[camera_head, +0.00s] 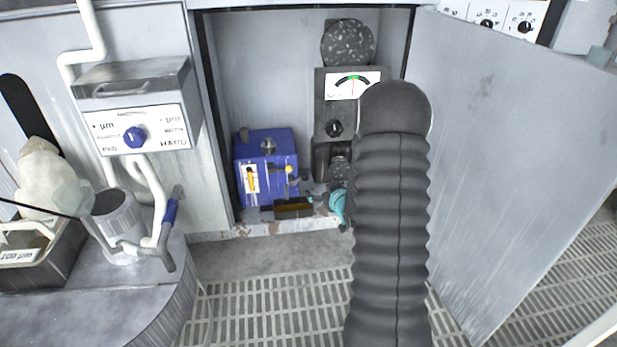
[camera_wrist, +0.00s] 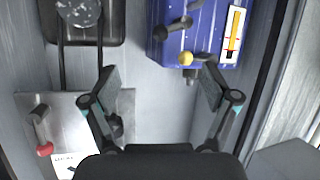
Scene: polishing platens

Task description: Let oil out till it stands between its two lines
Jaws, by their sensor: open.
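The blue oil tank (camera_head: 281,150) stands on the floor of the open cabinet, and it fills the upper right of the wrist view (camera_wrist: 205,18). Its white sight gauge (camera_head: 250,179) holds an amber column, also in the wrist view (camera_wrist: 233,36); the lines are too small to read against the oil level. A yellow knob (camera_head: 290,169) sticks out of the tank front; in the wrist view (camera_wrist: 186,58) it is beyond my fingers, near the right one. My gripper (camera_wrist: 160,88) is open with nothing between its fingers. In the head view my arm mostly hides it.
A shallow tray of brown liquid (camera_head: 293,208) lies before the tank. Right of the tank are a motor unit with a dial (camera_head: 353,84) and a belt. The cabinet door (camera_head: 515,150) stands open at right. A red-tipped lever (camera_wrist: 44,149) is at lower left in the wrist view.

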